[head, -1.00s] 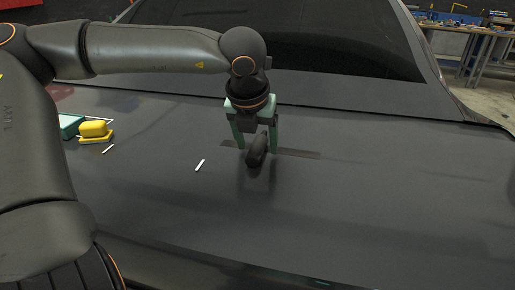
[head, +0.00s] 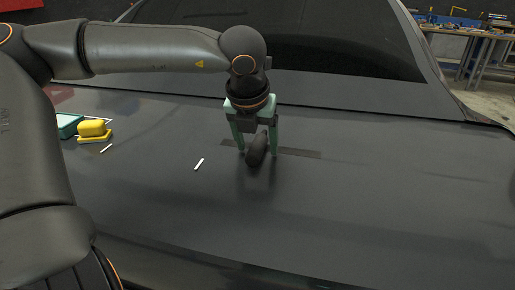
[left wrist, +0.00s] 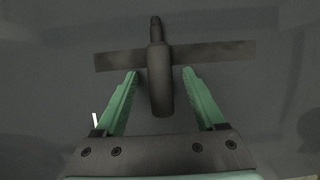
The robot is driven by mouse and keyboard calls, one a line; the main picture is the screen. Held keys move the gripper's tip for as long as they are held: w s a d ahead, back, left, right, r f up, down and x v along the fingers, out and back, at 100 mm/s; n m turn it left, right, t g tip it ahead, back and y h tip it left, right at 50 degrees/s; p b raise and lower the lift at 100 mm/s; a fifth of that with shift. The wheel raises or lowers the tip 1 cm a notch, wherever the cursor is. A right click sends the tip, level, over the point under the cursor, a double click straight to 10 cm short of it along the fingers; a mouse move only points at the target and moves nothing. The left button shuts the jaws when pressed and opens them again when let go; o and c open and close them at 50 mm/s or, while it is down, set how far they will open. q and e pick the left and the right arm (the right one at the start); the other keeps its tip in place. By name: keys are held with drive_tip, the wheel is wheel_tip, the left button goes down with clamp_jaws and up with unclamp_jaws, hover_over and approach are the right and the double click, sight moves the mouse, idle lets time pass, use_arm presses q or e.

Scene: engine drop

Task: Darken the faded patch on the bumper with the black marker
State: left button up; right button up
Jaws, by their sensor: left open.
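The black marker (head: 256,150) is a thick dark body with a narrower end, on or just over the dark car panel. My left gripper (head: 256,148), with green fingers, is around it. In the left wrist view the open fingers (left wrist: 160,74) stand on either side of the marker (left wrist: 159,82), with a gap on each side. Its narrow end points away from the gripper. The patch (head: 300,153) is a long brownish strip on the panel; the marker crosses over its middle in the left wrist view (left wrist: 120,60). My right gripper is out of view.
A small white stick (head: 199,164) lies on the panel left of the gripper. Further left are a yellow block (head: 93,128), a teal box (head: 68,125) and another small pale stick (head: 106,148). The windshield (head: 310,50) rises behind. The panel to the right is clear.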

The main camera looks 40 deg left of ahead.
use_arm(q)
clamp_jaws()
idle(0.5)
idle(0.6)
